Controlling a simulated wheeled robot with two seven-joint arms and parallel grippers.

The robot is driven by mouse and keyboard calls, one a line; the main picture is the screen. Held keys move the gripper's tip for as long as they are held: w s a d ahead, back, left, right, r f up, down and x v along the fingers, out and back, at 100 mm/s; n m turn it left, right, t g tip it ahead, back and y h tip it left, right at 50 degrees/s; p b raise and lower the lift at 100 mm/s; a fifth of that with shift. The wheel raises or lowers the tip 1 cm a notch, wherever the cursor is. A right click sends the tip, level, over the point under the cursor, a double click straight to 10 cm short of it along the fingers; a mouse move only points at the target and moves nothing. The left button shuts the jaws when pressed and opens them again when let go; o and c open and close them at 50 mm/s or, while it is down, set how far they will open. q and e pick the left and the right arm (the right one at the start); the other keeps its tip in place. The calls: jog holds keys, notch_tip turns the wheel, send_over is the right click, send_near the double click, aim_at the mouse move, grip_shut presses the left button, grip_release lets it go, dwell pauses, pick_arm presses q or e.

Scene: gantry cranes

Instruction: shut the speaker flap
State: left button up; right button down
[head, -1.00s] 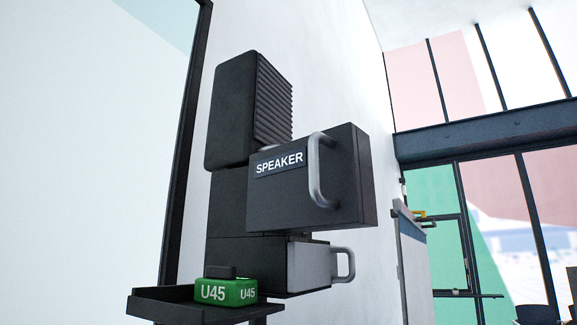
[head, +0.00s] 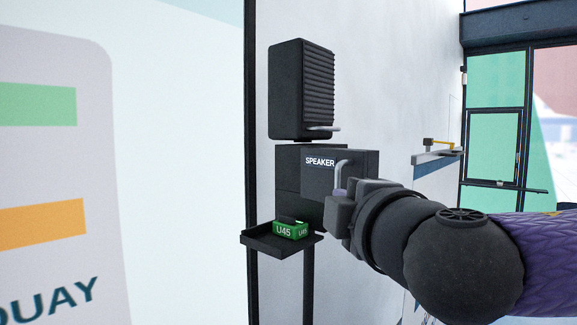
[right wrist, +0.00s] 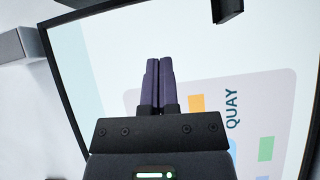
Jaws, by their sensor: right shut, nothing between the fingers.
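The speaker flap (head: 320,180) is a black box-like panel with a white SPEAKER label and a grey bar handle (head: 341,172). It stands out to the right of the dark wall unit (head: 287,180), below the ribbed black speaker (head: 300,90). My right gripper (head: 340,212) is at the flap's lower right and overlaps it in the head view; I cannot tell if they touch. In the right wrist view the right gripper's dark purple fingers (right wrist: 158,75) are together and empty. My left gripper is not in view.
A black tray (head: 262,242) with a green U45 block (head: 290,231) sits under the unit. A large pale QUAY panel (head: 60,170) fills the left.

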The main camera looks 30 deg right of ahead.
jog(key=d+p+x, duration=0.2)
jog(key=p+x, duration=0.5)
jog(key=x, duration=0.3)
jog(key=shift+d+n+p, duration=0.3)
jog(key=shift+d+n, duration=0.05)
jog(key=shift+n, duration=0.05)
jog(key=shift+f, duration=0.1)
jog(key=shift+d+y, duration=0.1)
jog(key=shift+y, duration=0.2)
